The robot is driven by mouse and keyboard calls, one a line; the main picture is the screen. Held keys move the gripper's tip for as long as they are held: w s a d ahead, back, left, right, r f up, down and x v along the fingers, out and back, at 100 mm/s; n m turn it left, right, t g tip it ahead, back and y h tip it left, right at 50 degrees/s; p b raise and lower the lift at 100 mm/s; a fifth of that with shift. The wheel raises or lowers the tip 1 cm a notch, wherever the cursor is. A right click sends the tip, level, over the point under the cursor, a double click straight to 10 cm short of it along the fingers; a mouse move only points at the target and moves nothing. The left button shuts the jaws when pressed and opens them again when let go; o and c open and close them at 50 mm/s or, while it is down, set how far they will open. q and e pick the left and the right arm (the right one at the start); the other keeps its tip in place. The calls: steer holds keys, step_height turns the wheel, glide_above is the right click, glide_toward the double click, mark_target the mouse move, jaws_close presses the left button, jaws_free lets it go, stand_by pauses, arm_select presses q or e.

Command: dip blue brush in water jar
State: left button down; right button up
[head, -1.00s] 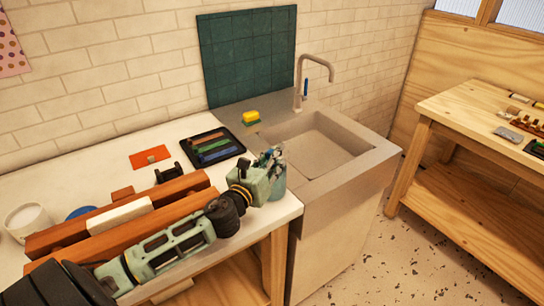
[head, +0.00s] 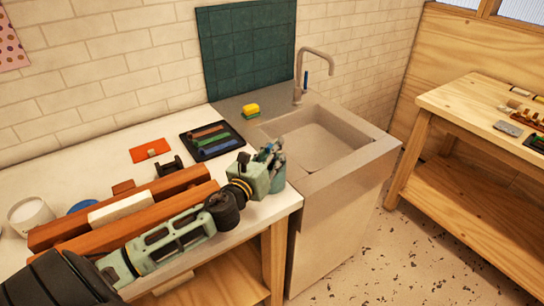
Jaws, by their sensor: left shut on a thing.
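My left gripper (head: 274,157) is at the right end of the white counter, by the sink. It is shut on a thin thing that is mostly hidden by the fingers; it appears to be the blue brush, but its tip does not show. The water jar (head: 279,182), pale blue-green, stands right at the gripper, partly covered by its body. I cannot tell whether the brush is inside the jar or above it. My right gripper is not in view.
A black tray (head: 237,149) with coloured strips lies behind my left gripper. A sink (head: 375,148) with a tap (head: 304,70) and a yellow sponge (head: 251,109) is to the right. Reddish-brown blocks (head: 105,207) lie beside my arm. A wooden bench (head: 450,105) stands far right.

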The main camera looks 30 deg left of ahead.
arm_select(q)
steer(key=shift+r+p, duration=2.7)
steer(key=shift+r, duration=0.55)
step_height(320, 180, up, 4)
steer(key=p, duration=0.4)
steer(key=shift+f, duration=0.1)
